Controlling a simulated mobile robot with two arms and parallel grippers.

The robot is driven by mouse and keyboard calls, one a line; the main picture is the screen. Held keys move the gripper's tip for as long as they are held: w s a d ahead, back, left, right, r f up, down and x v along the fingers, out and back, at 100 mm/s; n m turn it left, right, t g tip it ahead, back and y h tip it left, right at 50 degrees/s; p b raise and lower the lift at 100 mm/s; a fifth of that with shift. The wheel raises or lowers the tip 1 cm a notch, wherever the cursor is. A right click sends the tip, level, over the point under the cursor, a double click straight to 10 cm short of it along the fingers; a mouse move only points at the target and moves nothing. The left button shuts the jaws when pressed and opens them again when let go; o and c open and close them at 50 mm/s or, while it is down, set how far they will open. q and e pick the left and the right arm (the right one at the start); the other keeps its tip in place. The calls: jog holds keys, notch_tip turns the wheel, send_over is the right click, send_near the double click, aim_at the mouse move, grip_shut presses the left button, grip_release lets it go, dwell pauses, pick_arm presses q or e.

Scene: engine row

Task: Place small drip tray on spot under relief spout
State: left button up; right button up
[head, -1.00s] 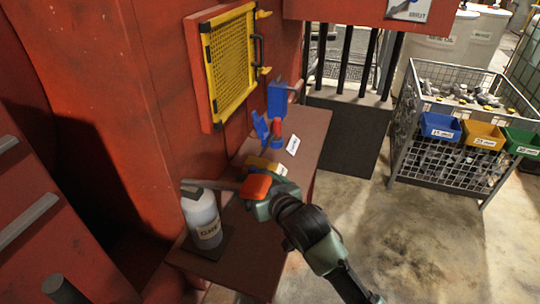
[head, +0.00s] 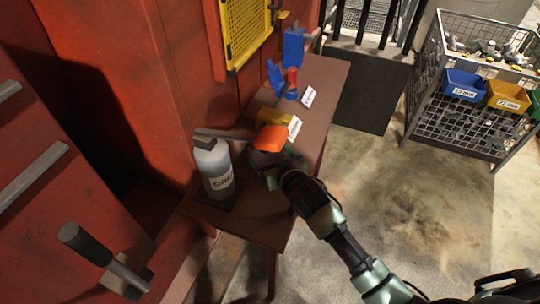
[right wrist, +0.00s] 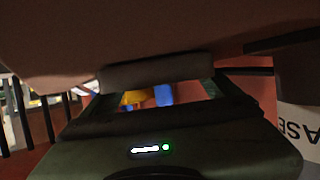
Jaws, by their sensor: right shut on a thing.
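My right gripper (head: 268,158) is shut on a small orange piece, which I take for the small drip tray (head: 271,138). It is above the red-brown bench, just right of a white bottle. In the right wrist view the dark jaws (right wrist: 158,72) are close under a broad brownish surface that fills the top. A grey bar (head: 224,133) runs from the bottle's top towards the tray; I cannot tell whether it is the relief spout. The marked spot cannot be made out. My left gripper is not in view.
The white bottle (head: 215,170) stands on a dark pad at the near end of the bench (head: 322,85). Behind the tray are a yellow block (head: 273,116), blue holders (head: 293,47) with a red piece, and white label cards (head: 308,97). The red wall borders the bench's left.

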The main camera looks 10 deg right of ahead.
jog(key=o, duration=1.1)
jog(key=shift+f, duration=0.15)
jog(key=shift+o, duration=0.7)
